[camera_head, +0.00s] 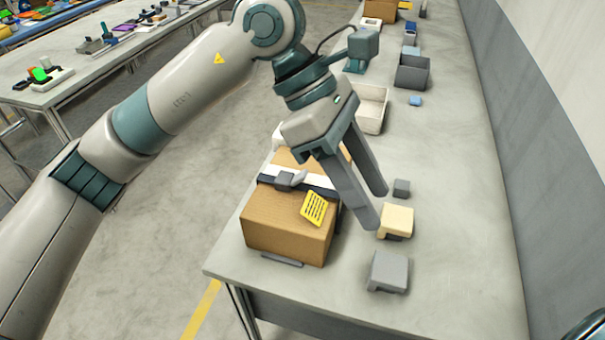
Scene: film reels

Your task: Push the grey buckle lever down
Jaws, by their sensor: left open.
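The grey buckle lever (291,179) sits on a dark strap (322,190) across the top of a cardboard box (287,218) on the table. It looks partly raised, but its exact angle is too small to tell. A yellow label (315,208) hangs over the box's right edge. My left gripper (374,209) points downward to the right of the box, its two long grey fingers apart and empty. Its fingertips are near a cream block and away from the lever. The gripper hides part of the box's back and right side.
The long grey table (450,210) holds a cream block (397,221), a grey block (388,271) and a small dark cube (401,187) right of the box. A white bin (373,108) and dark grey bin (412,72) stand behind. The table's right side is clear.

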